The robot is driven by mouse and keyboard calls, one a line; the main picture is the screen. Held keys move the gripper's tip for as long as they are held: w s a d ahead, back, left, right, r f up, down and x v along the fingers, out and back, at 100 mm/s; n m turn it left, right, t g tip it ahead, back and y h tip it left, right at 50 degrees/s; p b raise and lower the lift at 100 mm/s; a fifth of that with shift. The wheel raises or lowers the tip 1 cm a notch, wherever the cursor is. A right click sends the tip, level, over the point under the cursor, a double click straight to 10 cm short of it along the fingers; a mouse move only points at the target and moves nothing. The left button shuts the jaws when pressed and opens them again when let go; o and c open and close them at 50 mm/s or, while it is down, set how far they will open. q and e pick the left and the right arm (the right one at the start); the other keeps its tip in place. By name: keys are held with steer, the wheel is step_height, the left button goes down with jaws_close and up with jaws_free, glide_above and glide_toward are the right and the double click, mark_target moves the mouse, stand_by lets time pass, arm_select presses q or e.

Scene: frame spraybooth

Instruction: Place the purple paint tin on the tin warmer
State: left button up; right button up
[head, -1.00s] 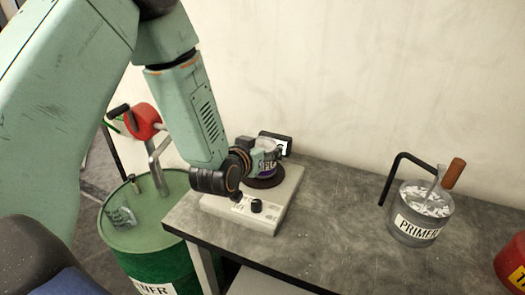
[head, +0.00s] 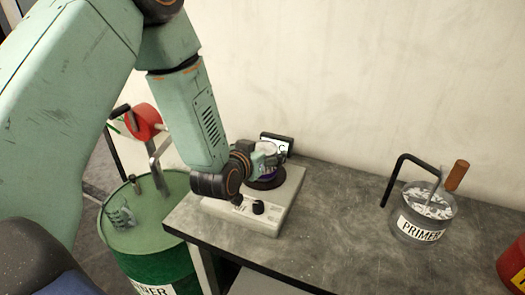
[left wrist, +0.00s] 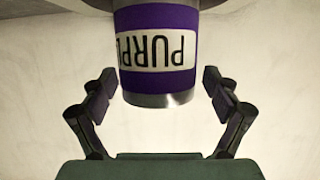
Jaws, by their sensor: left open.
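The purple paint tin (head: 268,174) stands on the dark round plate of the tin warmer (head: 270,218), mostly hidden behind my left gripper in the head view. In the left wrist view the tin (left wrist: 158,45) shows its purple side and white label upside down, its base towards a dark surface at the top edge. My left gripper (head: 264,160) is open at the tin. In the left wrist view its two fingers (left wrist: 158,79) stand one on each side of the tin, with a gap on both sides. My right gripper is not in view.
A primer pot (head: 424,218) with a brush and a black bent handle stands on the grey bench (head: 335,225) at right. A red can (head: 514,262) is at the far right edge. A green drum (head: 150,235) stands left of the bench. The bench middle is clear.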

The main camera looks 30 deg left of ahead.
arm_select(q)
steer(key=shift+d+r, duration=0.1)
steer(key=shift+r, duration=0.2)
steer(key=p+v, duration=0.3)
steer(key=v, duration=0.9)
steer(key=shift+p, duration=0.35)
steer(key=shift+f, duration=0.1)
stand_by(1.1)
